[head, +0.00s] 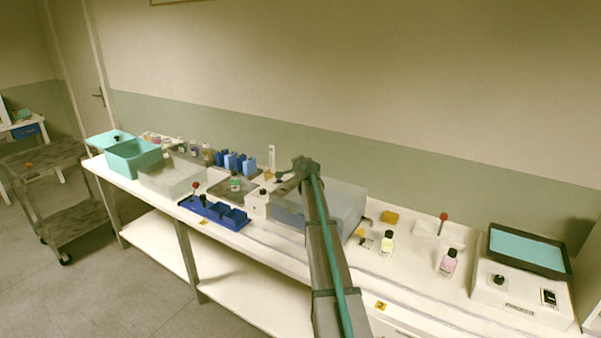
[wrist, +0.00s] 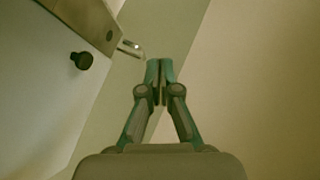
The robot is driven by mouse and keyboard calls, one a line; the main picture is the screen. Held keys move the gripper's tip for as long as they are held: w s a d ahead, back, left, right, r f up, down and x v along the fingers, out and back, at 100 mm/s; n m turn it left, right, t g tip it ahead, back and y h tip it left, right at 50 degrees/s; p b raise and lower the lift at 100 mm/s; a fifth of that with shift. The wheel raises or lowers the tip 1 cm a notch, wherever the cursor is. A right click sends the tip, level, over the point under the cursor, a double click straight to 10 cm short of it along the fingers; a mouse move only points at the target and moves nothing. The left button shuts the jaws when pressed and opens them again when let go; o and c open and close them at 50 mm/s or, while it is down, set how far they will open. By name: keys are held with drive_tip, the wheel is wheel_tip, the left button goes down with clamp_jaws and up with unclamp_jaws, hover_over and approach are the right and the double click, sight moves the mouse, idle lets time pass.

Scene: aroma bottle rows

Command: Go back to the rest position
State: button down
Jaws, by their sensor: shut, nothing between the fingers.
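My gripper (wrist: 161,68) shows in the wrist view with its two fingertips together and nothing between them. Beyond it in that view are a wall and part of a pale object with a dark knob. In the head view my arm reaches up from the bottom middle over the bench (head: 240,289), and its end is above the grey box. The fingers are too small to make out clearly there.
A yellow-labelled bottle (head: 387,242) and a pink bottle (head: 447,263) stand on the right part of the bench. A device with a teal-topped tray (head: 527,249) is at far right. A blue rack (head: 214,212), blue bottles and teal bins (head: 133,159) fill the left.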

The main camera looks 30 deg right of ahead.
drive_tip(key=s+a+f+n+g+y, duration=0.1)
drive_tip(key=s+a+f+n+g, duration=0.15)
drive_tip(key=s+a+f, duration=0.5)
drive_tip(key=s+a+f+n+g+y, duration=0.2)
drive_tip(key=s+a+f+n, duration=0.25)
drive_tip(key=a+f, duration=0.6)
drive_tip(key=s+a+f+n+g+y, duration=0.1)
drive_tip(key=s+a+f+n+g, duration=0.1)
drive_tip(key=s+a+f, duration=0.7)
drive_tip(key=s+a+f+n+g, duration=0.2)
drive_tip(key=s+a+f+n, duration=0.1)
drive_tip(key=s+a, duration=0.4)
drive_tip(key=s+a+f+n+g, duration=0.3)
drive_tip(key=s+a+f, duration=0.15)
drive_tip(key=s, duration=0.45)
drive_tip(key=s+a+f+n+g, duration=0.1)
drive_tip(key=s+f+g, duration=0.2)
drive_tip(key=s, duration=1)
drive_tip(key=s+a+f+n+g, duration=0.1)
drive_tip(key=s+a+f+g, duration=0.1)
drive_tip(key=s+f, duration=0.8)
drive_tip(key=s+a+f+n+g, duration=0.1)
drive_tip(key=s+f+g, duration=0.3)
drive_tip(key=s, duration=1.3)
wheel_tip(320, 180, down, 3)
drive_tip(key=shift+a+f+y, duration=0.15)
drive_tip(key=shift+f+y, duration=0.05)
drive_tip(key=shift+y, duration=0.1)
